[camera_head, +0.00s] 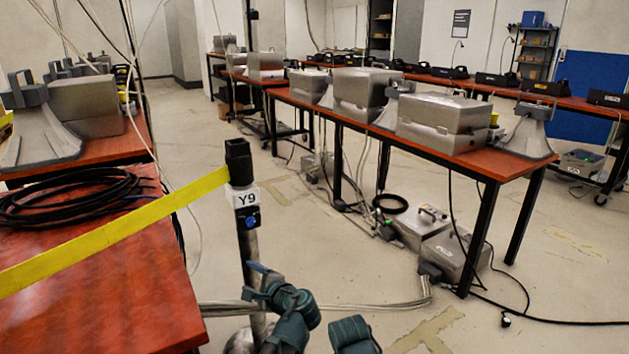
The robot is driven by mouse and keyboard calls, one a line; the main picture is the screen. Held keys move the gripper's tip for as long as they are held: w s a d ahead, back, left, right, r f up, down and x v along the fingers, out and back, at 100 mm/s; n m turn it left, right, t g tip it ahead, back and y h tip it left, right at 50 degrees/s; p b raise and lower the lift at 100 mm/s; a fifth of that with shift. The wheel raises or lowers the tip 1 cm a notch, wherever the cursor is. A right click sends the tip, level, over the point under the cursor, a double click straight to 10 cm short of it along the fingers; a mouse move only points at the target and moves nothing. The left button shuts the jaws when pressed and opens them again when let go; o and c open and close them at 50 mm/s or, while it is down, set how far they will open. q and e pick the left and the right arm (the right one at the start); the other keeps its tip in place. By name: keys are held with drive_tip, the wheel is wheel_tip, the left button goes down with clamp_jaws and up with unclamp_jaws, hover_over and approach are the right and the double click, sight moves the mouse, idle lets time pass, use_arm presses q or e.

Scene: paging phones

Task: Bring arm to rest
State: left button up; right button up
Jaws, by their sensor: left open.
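My left gripper (262,284) is at the bottom centre, dark teal, with its jaws open. Its fingers are in front of or beside the lower part of a grey metal post (252,246); I cannot tell whether they touch it. I see nothing held between them. The post is upright, with a black head, a white label reading Y9 and a blue button. Another dark teal part of mine (352,336) shows at the bottom edge. I do not make out my right gripper.
A yellow belt (110,238) runs from the post head to the left, across a red-topped table (90,300) with coiled black cable (70,197). A long red table (400,135) with grey cases stands to the right. Cables and grey boxes (452,252) lie on the floor.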

use_arm(q)
drive_tip(key=s+a+f+n+g+h, duration=0.2)
drive_tip(key=s+f+n+g+h, duration=0.4)
drive_tip(key=s+f+n, duration=0.5)
drive_tip(key=s+d+f+g+h+p, duration=0.1)
drive_tip(key=s+d+g, duration=0.1)
drive_tip(key=s+d, duration=0.45)
drive_tip(key=s+d+f+g+h+p, duration=0.1)
drive_tip(key=s+d+g+h+p, duration=0.2)
drive_tip(key=d, duration=0.7)
wheel_tip(320, 180, up, 38)
drive_tip(key=y+p, duration=0.1)
drive_tip(key=p, duration=3.5)
drive_tip(key=shift+s+a+r+p, duration=0.15)
drive_tip(key=shift+s+a+p, duration=0.05)
drive_tip(key=shift+s+p, duration=0.15)
